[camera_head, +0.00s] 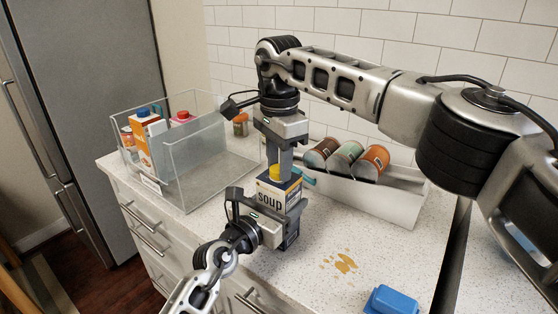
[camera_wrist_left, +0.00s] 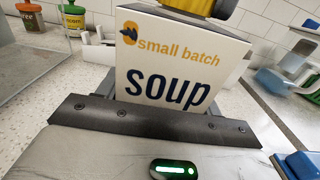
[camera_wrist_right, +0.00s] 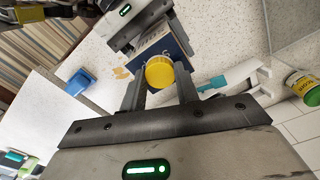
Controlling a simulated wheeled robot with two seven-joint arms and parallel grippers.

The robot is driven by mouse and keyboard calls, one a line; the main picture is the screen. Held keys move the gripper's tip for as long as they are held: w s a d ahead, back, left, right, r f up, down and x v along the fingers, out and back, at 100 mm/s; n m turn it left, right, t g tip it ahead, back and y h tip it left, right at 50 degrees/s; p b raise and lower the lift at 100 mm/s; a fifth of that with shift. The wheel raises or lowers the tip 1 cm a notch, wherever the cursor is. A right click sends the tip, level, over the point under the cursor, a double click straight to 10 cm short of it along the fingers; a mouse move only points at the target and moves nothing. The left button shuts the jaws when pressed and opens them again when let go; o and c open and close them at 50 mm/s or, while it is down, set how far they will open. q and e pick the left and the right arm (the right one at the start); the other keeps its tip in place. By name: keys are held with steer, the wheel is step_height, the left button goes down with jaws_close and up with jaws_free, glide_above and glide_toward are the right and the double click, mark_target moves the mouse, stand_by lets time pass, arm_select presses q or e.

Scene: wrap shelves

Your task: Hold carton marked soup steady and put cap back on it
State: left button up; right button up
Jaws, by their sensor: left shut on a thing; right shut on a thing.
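The soup carton (camera_head: 271,199), white with navy print and a dark blue top, stands upright on the counter. It fills the middle of the left wrist view (camera_wrist_left: 170,75). My left gripper (camera_head: 284,228) is shut on its lower part. My right gripper (camera_head: 279,172) points down from above and is shut on the yellow cap (camera_head: 275,171). The cap sits between the fingertips in the right wrist view (camera_wrist_right: 159,72), right at the carton's top. I cannot tell whether it is seated or just above the spout, which is hidden.
A clear bin (camera_head: 188,190) with cartons stands at the left. A white rack (camera_head: 393,199) of cans stands behind at the right. Brown spill spots (camera_head: 343,263) and a blue sponge-like block (camera_head: 391,301) lie on the front counter. A teal item (camera_head: 307,179) lies behind the carton.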

arm_select(q)
steer(key=shift+f, duration=0.1)
arm_select(e)
steer(key=m, duration=0.5)
steer(key=shift+m, duration=0.3)
steer(key=m, duration=1.9)
steer(key=o, duration=1.2)
step_height(320, 180, up, 7)
steer(key=shift+r, duration=0.2)
